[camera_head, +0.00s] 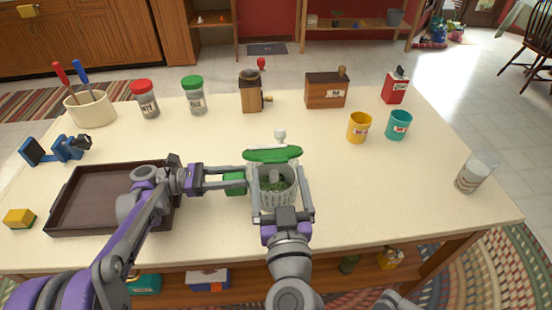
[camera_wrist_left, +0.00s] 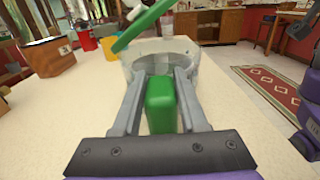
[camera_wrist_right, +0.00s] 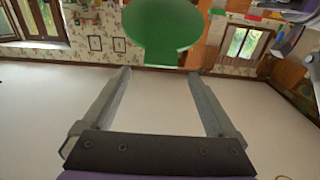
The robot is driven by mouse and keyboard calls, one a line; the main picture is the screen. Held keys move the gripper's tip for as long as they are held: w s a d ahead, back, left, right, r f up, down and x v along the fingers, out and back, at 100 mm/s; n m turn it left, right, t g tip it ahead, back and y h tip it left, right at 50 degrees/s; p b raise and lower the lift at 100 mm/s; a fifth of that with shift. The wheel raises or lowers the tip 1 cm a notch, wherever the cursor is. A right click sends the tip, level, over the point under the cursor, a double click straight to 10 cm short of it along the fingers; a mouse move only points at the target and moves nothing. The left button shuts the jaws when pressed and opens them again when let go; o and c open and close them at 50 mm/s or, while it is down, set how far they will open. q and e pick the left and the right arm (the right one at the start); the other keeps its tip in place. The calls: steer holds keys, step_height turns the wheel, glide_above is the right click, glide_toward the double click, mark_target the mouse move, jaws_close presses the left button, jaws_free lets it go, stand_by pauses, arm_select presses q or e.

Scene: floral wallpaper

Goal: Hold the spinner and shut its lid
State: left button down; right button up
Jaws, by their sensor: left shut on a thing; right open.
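The lid also shows in the right wrist view (camera_wrist_right: 160,28) and the left wrist view (camera_wrist_left: 142,24). My left gripper (camera_head: 240,182) is shut on the spinner's green handle (camera_wrist_left: 160,104) at the bowl's left side. My right gripper (camera_head: 280,192) is open, its fingers apart at the near side of the bowl, below the raised lid in the picture.
A dark tray (camera_head: 60,227) lies left under my left arm, with a yellow sponge (camera_head: 19,218) beside it. Jars, a grinder (camera_head: 251,95) and a wooden box (camera_head: 326,92) stand at the back. The table's right front is clear.

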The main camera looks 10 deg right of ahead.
steer(key=shift+s+f, duration=0.1)
steer(key=shift+s, duration=2.3)
steer(key=shift+w, duration=0.1)
steer(key=shift+c, duration=1.3)
steer(key=shift+w+r, duration=0.1)
steer(key=shift+r, duration=0.25)
steer(key=shift+c, duration=1.1)
steer(key=r+g, duration=0.1)
steer(key=r, duration=0.3)
steer(key=w+r+g, duration=0.1)
steer(key=r, duration=0.1)
steer(key=shift+a+g, duration=0.2)
steer(key=shift+g, duration=0.1)
jaws_close()
glide_above(275, 159)
steer(key=shift+s+f, duration=0.15)
steer(key=shift+f, duration=0.5)
steer(key=f, duration=0.1)
steer(key=s+f, duration=0.1)
steer(key=shift+a+f, duration=0.1)
steer(key=shift+f, duration=0.25)
steer(key=shift+s+f, duration=0.3)
steer(key=shift+f, duration=0.15)
